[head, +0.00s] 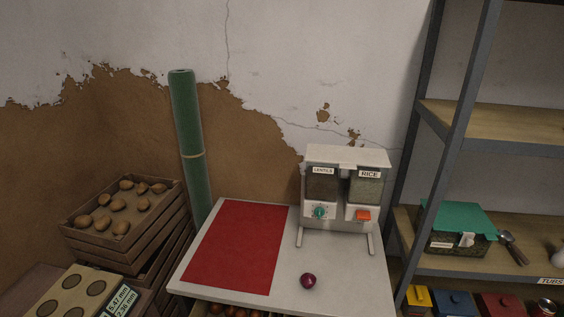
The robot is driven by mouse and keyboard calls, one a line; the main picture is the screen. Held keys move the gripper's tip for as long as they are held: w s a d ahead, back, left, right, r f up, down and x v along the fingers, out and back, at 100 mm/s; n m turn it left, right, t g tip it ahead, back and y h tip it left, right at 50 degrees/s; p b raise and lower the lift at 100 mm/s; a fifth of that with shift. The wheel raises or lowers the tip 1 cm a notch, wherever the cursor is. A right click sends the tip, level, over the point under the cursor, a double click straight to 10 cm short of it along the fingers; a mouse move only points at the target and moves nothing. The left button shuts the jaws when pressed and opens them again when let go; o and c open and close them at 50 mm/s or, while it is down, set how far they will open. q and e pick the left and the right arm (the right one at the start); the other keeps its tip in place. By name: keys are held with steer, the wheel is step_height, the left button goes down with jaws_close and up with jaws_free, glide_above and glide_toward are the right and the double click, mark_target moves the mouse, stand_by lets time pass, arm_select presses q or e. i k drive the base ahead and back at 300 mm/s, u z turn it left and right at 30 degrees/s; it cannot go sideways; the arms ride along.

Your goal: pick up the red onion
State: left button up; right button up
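The red onion (308,281) is a small, round, dark purple-red thing with a glossy highlight. It sits on the bare pale top of the white table (341,286), near the front, right of the red mat and in front of the dispenser. Nothing covers it in the head view. Neither of my grippers is in view.
A red mat (238,248) covers the table's left part. A lentils and rice dispenser (345,190) stands at the back right. Crates of potatoes (121,216) and a green roll (188,140) are left. A metal shelf (459,110) stands right.

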mark_target(308, 280)
steer(key=u, duration=0.95)
steer(key=i, duration=0.4)
steer(key=z, duration=0.15)
